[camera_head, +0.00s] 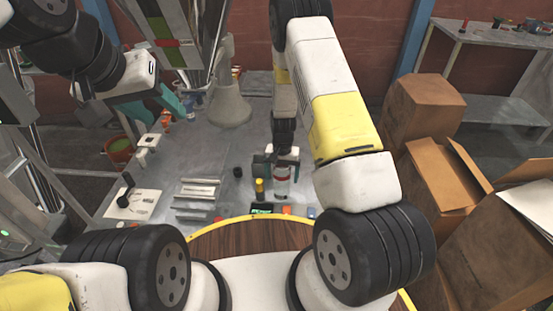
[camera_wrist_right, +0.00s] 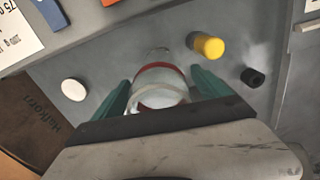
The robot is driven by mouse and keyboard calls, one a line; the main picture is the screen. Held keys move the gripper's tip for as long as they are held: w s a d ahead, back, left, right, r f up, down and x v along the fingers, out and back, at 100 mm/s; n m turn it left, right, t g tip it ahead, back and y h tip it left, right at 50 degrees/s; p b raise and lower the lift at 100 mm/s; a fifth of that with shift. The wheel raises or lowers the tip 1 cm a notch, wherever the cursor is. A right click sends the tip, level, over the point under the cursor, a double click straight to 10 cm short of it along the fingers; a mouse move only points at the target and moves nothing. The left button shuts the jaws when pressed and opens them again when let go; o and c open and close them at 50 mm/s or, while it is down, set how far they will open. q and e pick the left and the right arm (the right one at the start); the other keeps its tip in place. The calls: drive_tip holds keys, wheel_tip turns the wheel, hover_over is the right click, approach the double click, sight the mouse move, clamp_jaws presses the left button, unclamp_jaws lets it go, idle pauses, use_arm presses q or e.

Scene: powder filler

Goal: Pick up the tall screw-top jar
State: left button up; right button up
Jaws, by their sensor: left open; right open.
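The jar (camera_head: 282,179), clear with a red band, stands on the grey workbench in the head view. In the right wrist view the jar (camera_wrist_right: 160,88) shows between the two teal fingers of my right gripper (camera_wrist_right: 158,92). Those fingers are apart, one on each side of the jar; I cannot tell whether either touches it. In the head view my right gripper (camera_head: 280,158) is at the jar and partly hides its upper part. My left gripper (camera_head: 165,104) is open and empty, in the air at the upper left, well away from the jar.
A yellow-topped item (camera_wrist_right: 207,45) and a small black piece (camera_wrist_right: 253,77) are close beside the jar. A white disc (camera_wrist_right: 73,89) lies on its other side. Metal bars (camera_head: 197,190) lie to the left on the workbench (camera_head: 225,140). Cardboard boxes (camera_head: 422,110) stand at right.

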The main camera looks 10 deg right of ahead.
drive_tip(key=c, duration=1.5)
